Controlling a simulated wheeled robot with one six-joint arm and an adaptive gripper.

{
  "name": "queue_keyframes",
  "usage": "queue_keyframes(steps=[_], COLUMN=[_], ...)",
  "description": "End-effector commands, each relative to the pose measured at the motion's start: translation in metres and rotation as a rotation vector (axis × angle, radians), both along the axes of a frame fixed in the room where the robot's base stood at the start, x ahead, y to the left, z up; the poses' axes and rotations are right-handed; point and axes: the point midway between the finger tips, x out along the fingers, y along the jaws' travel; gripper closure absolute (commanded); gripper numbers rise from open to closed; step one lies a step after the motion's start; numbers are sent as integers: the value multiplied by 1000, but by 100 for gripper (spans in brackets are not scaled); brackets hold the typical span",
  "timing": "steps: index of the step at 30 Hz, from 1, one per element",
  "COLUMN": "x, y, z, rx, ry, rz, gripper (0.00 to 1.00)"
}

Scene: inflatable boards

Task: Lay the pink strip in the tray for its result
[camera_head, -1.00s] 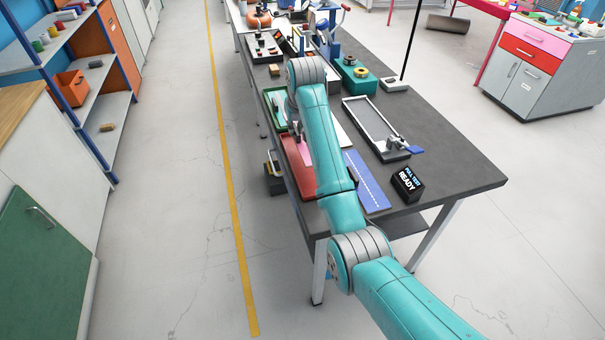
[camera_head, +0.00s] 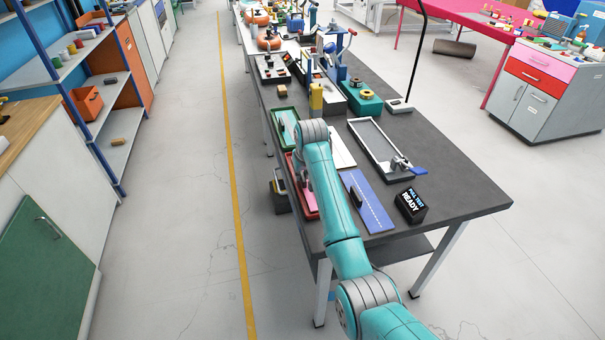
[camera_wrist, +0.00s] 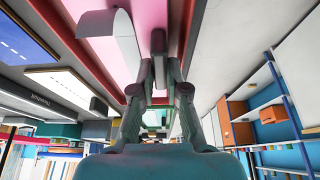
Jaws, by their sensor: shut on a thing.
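The pink strip (camera_head: 310,202) shows in the head view at the near end of the red tray (camera_head: 291,170), partly hidden by my arm. In the wrist view, the broad pink strip (camera_wrist: 138,48) lies between the tray's dark red rims (camera_wrist: 188,25). A pale curled flap (camera_wrist: 112,42) stands out from its left part. My gripper (camera_wrist: 159,62) is shut on a narrow dark upright piece at the strip's middle, which looks like its grip tab. Whether the strip rests fully on the tray floor cannot be told. In the head view my fingertips are largely hidden.
A blue marked board (camera_head: 371,208) lies right of my arm, near a black READY display (camera_head: 411,205). A long metal-framed fixture (camera_head: 370,140) stands behind them. A green tray (camera_head: 281,117) lies beyond the red one. The table's left edge is close to the trays.

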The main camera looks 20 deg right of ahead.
Motion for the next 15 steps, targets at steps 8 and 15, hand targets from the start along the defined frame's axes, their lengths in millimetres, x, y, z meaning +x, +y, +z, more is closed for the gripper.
queue_keyframes(steps=[8, 15], x=[0, 0], y=[0, 0], z=[0, -2], rx=[0, 0], ry=[-1, 0], rz=[0, 0], gripper=[100, 61])
